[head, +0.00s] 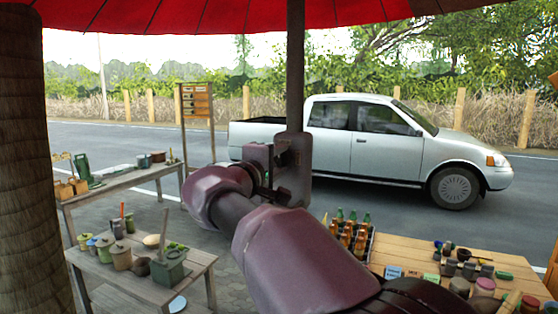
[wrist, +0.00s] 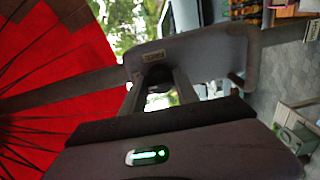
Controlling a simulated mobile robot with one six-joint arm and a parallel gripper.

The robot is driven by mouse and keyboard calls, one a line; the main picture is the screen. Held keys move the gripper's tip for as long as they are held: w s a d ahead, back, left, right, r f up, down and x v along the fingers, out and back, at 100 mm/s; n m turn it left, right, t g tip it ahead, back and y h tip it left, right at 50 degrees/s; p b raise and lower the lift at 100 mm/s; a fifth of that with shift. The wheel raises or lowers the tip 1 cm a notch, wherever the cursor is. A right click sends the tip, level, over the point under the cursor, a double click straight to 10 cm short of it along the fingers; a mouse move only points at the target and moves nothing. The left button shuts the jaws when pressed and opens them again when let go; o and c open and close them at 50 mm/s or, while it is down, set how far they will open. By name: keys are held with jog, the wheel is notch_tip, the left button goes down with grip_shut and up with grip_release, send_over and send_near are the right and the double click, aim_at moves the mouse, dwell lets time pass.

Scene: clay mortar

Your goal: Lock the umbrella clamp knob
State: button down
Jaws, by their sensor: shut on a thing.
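The umbrella clamp (head: 298,180) is a dark flat housing on the umbrella pole (head: 296,70), in the middle of the head view. In the wrist view the clamp plate (wrist: 210,60) fills the centre, with a small label on its face. The dark round clamp knob (wrist: 155,75) stands out from this plate. My gripper (head: 272,180) is at the clamp's near left side. In the wrist view my gripper (wrist: 158,92) has a finger on each side of the knob and is shut on it. The fingers partly hide the knob. I cannot tell the knob's turn angle.
The red umbrella canopy (head: 200,14) hangs overhead. A bench with pots (head: 205,258) stands at left and a wooden table with bottles and jars (head: 400,255) at lower right. A thick trunk (head: 25,160) borders the left. A silver pickup (head: 385,150) is parked behind the pole.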

jog(key=shift+n, duration=0.3)
jog(key=c, duration=0.9)
grip_release()
jog(key=shift+s+a, duration=0.1)
jog(key=b+v, duration=0.2)
jog(key=v, duration=1.5)
jog(key=shift+s, duration=0.15)
